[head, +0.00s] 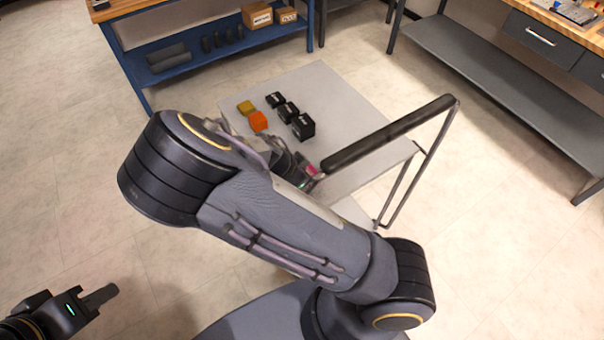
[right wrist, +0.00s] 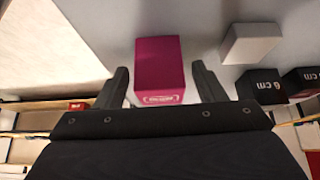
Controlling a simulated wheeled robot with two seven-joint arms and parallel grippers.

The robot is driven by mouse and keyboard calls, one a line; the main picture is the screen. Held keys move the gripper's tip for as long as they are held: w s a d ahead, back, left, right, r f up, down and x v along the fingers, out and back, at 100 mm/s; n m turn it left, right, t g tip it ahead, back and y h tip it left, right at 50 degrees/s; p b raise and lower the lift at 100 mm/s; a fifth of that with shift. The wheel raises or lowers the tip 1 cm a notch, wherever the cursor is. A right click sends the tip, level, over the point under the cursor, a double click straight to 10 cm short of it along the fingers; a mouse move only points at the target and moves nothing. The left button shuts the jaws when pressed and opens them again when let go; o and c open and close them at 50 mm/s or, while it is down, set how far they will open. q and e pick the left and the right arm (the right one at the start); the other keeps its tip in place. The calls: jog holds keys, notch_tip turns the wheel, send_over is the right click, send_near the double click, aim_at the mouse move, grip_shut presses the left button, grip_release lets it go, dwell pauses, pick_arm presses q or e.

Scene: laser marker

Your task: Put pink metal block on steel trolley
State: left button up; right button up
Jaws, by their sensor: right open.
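The pink metal block (right wrist: 158,70) stands between the two fingers of my right gripper (right wrist: 161,88) in the right wrist view, with a gap on each side. The right gripper is open. In the head view only a small part of the pink block (head: 311,170) shows beside my right arm, which hides most of that gripper. The block appears to be over the grey top of the steel trolley (head: 335,95); whether it touches the top is hard to tell. My left gripper (head: 100,296) is at the lower left, away from the trolley; its finger opening is unclear.
Black blocks (head: 303,126), an orange block (head: 258,121) and a yellow block (head: 246,107) sit on the trolley top. A grey block (right wrist: 250,43) shows in the right wrist view. The trolley's dark handle (head: 390,133) rises at its near right. A blue shelf (head: 190,60) stands behind.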

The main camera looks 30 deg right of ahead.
jog(key=v, duration=1.2)
jog(key=shift+r+b, duration=0.15)
jog(key=shift+b, duration=0.2)
